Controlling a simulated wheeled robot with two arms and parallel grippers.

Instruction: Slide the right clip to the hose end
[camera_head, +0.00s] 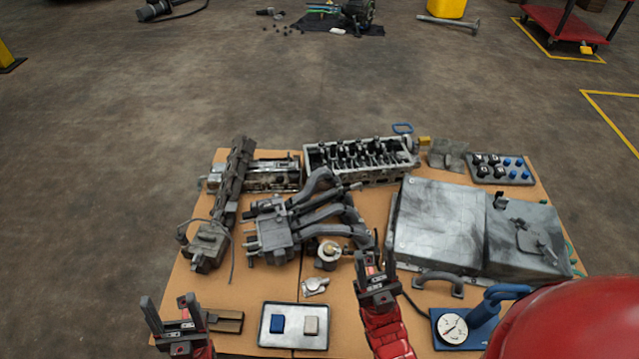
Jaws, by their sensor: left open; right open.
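I cannot pick out the right clip for certain. A short dark grey curved piece (438,282), perhaps the hose, lies in front of the large grey metal case; no clip shows clearly on it. My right gripper (376,266) is open, its fingers pointing away from me, to the left of that piece and apart from it. My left gripper (171,312) is open at the front left, near a small brown-grey block (227,321). I see nothing held in either gripper.
Parts crowd a brown board: a manifold (270,232) with thick pipes, a cylinder head (330,160), a large metal case (440,225), and a tray (292,342) with a blue and a beige block. A blue-based gauge (453,328) stands front right, partly behind my red arm.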

